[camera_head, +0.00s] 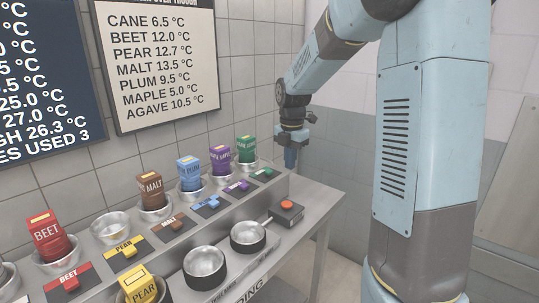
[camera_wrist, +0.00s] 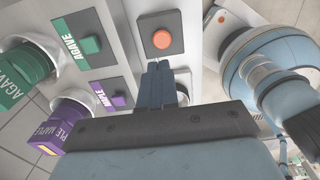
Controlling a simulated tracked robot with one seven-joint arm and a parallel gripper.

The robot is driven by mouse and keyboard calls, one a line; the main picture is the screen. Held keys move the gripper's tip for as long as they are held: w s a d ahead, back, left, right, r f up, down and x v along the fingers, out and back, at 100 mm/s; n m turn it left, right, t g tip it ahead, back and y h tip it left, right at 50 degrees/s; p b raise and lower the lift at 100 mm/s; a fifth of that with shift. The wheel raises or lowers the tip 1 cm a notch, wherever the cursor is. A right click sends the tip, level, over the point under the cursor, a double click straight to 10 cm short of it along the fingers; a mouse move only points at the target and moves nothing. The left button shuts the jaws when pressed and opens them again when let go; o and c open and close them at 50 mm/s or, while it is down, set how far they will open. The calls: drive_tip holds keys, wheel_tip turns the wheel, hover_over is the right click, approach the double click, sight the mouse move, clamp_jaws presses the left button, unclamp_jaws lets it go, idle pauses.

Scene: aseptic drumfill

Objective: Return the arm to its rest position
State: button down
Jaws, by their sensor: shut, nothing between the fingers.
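My gripper (camera_head: 290,158) hangs pointing down at the right end of the steel bench, past the row of cartons. In the wrist view my gripper (camera_wrist: 158,68) shows its two fingers together, shut and empty. The fingertips appear just below the orange-red button (camera_wrist: 162,39) in that picture. The same button (camera_head: 287,205) sits on a dark box on the bench's right end in the head view. I cannot tell whether the fingers touch the button box.
Cartons stand in metal bowls along the bench: red BEET (camera_head: 47,234), brown MALT (camera_head: 151,188), blue PLUM (camera_head: 189,171), purple MAPLE (camera_head: 219,158) and green AGAVE (camera_head: 245,147). A yellow PEAR carton (camera_head: 139,287) stands in front. Two empty bowls (camera_head: 205,266) sit nearby. A tiled wall is behind.

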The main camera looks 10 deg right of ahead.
drive_tip(key=s+r+m+t, duration=0.1)
drive_tip(key=s+r+m, duration=0.2)
drive_tip(key=s+m, duration=0.5)
drive_tip(key=s+r+m+t, duration=0.2)
drive_tip(key=s+r+m, duration=0.1)
drive_tip(key=s+m, duration=0.6)
drive_tip(key=s+r+m+t, duration=0.2)
drive_tip(key=s+r+m, duration=0.2)
drive_tip(key=s+m, duration=0.4)
drive_tip(key=s, duration=0.3)
drive_tip(key=shift+s+a, duration=0.15)
drive_tip(key=shift+a, duration=0.05)
